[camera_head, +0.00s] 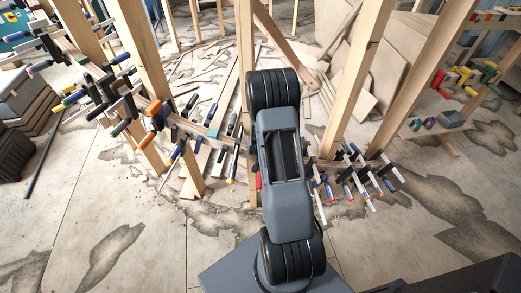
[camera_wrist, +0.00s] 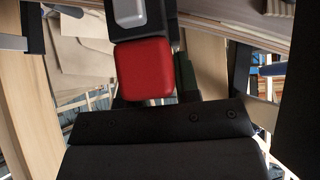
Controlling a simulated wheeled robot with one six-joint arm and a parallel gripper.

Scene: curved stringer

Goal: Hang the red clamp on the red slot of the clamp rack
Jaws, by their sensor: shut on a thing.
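The red clamp (camera_wrist: 145,70) shows large in the wrist view as a red block with a black and grey part above it. My gripper (camera_wrist: 158,112) is shut on it, at the lower middle of that view. In the head view my arm hides the gripper and most of the clamp. A small red bit (camera_head: 258,181) shows at the arm's left side and may be part of the clamp. A rail with coloured marks (camera_head: 492,16), one of them red, at the upper right may be the clamp rack. I cannot make out a red slot for certain.
Several clamps hang along the curved wooden stringer (camera_head: 178,122) left of my arm, and more clamps (camera_head: 355,178) to the right. Upright timber posts (camera_head: 355,80) stand around it. Red, yellow and green clamps (camera_head: 462,77) are at the right. The front left floor is clear.

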